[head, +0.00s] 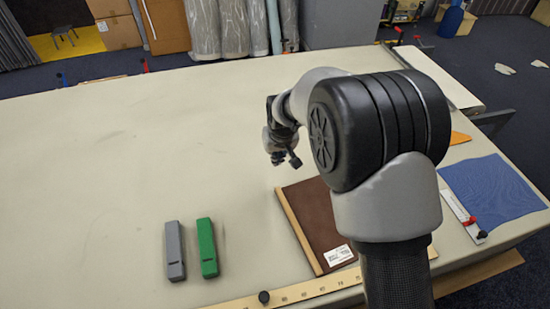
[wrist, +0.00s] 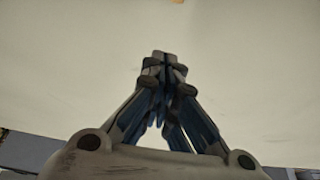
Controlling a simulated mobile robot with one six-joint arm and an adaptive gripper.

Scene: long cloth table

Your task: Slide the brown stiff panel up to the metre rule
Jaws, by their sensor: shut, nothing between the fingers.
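The brown stiff panel (head: 318,211) lies flat on the table in the head view, with a pale left edge and a white label near its front. My arm hides its right part. The metre rule (head: 300,291) lies along the table's front side, running slightly up to the right. The panel's front edge is close to the rule; I cannot tell whether they touch along the hidden part. My gripper (head: 285,159) is beyond the panel's far edge, above the table. In the wrist view my gripper (wrist: 165,62) is shut with nothing between the fingertips.
A grey block (head: 174,250) and a green block (head: 207,248) lie left of the panel. A blue cloth (head: 494,186) lies at the right, beside a white strip (head: 459,214) with a red clamp. A round black knob (head: 264,297) sits on the rule. The table's left and far areas (head: 130,130) are clear.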

